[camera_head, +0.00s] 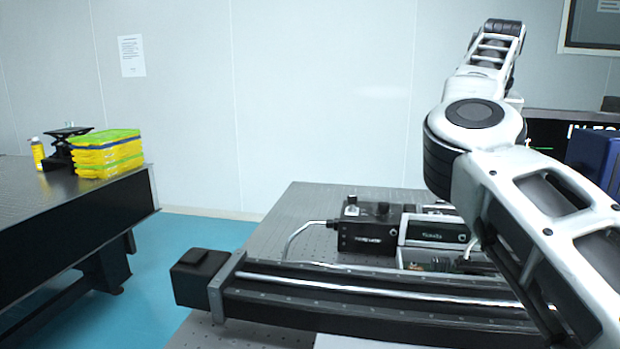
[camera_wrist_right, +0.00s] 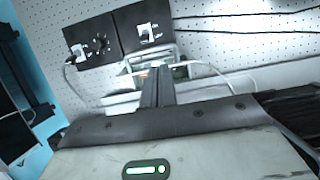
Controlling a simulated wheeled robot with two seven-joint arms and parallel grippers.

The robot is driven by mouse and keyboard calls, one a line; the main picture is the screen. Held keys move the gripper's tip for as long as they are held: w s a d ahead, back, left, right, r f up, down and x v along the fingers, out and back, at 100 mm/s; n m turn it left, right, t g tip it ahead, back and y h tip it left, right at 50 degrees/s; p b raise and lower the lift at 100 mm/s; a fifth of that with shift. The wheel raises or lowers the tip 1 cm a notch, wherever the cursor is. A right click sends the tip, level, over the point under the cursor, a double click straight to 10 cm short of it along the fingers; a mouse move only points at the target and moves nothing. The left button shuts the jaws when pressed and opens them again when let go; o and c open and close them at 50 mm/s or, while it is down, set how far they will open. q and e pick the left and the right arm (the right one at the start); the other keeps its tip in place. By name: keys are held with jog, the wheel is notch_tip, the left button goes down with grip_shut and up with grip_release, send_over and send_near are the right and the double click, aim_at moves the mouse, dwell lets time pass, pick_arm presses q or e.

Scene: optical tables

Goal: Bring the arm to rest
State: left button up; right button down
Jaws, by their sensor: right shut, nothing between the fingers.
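My right arm (camera_head: 475,125) comes in from the right in the head view, white and black, bent at a round joint. Its upper part rises toward the top right, well above the table. The right gripper (camera_wrist_right: 157,72) shows in the wrist view with its dark fingers together and nothing between them. The fingers point over the perforated optical table (camera_head: 310,205), clear of its surface as far as I can tell. My left arm and gripper are not in view.
A black rail with a silver rod (camera_head: 370,288) crosses the near table. Black control boxes (camera_head: 366,228) stand behind it, with a cable. At left, another table (camera_head: 60,215) bears stacked yellow and green boxes (camera_head: 105,153) and a yellow bottle (camera_head: 37,152). Blue floor lies between.

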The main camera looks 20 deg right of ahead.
jog(key=shift+f, duration=0.1)
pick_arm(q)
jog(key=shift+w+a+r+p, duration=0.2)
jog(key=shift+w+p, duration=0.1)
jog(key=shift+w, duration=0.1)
pick_arm(e)
jog(key=s+x, duration=0.1)
jog(key=x, duration=1)
jog(key=shift+a+f, duration=0.4)
jog(key=shift+f, duration=0.1)
jog(key=shift+s, duration=0.2)
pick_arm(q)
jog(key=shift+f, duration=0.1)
pick_arm(e)
jog(key=shift+a, duration=0.1)
